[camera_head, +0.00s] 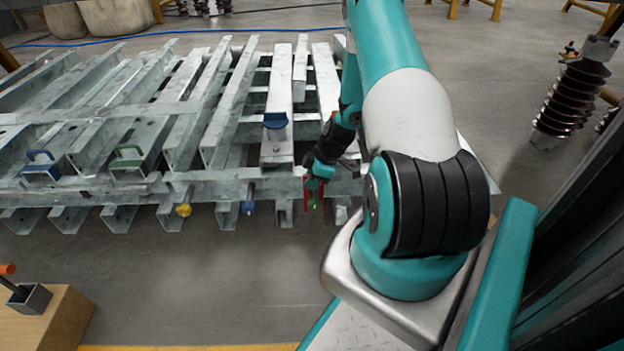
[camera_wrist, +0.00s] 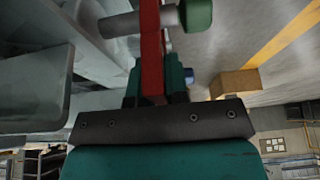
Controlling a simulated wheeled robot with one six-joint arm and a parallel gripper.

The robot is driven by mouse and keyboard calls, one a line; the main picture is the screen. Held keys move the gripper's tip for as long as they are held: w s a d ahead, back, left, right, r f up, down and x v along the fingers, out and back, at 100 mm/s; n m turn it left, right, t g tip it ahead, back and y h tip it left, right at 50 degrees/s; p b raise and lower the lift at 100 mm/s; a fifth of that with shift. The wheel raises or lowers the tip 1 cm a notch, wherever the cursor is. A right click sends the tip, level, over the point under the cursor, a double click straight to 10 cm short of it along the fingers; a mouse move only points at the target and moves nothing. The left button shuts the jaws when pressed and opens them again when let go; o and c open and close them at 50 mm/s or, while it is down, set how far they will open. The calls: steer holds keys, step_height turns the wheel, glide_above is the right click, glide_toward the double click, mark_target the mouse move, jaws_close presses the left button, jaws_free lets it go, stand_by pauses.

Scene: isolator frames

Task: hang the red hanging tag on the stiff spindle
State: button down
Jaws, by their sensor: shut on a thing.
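My gripper (camera_head: 316,178) is shut on the red hanging tag (camera_head: 306,190), low at the front of the metal rack. In the wrist view the red tag (camera_wrist: 152,60) stands up from between the teal fingertips (camera_wrist: 155,88). It crosses a grey spindle (camera_wrist: 118,25) with a green end cap (camera_wrist: 196,14). Rod shows on both sides of the tag, and the cap is to its right. In the head view red shows on both sides of the green end (camera_head: 314,204). I cannot tell whether the tag's opening is around the rod. No mark shows which spindle is stiff.
A yellow-tipped spindle (camera_head: 183,210) and a blue-tipped spindle (camera_head: 248,207) stick out from the rack front (camera_head: 220,187) to the left. Blue and green handled blocks sit on the rack. A wooden box (camera_head: 60,320) stands at lower left.

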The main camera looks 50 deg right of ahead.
steer(key=shift+f+b, duration=0.35)
steer(key=shift+f, duration=0.35)
steer(key=c, duration=1.1)
jaws_free()
steer(key=shift+o, duration=0.2)
steer(key=p+v, duration=0.8)
steer(key=v, duration=0.9)
steer(key=shift+r+p, duration=0.15)
steer(key=shift+p, duration=0.2)
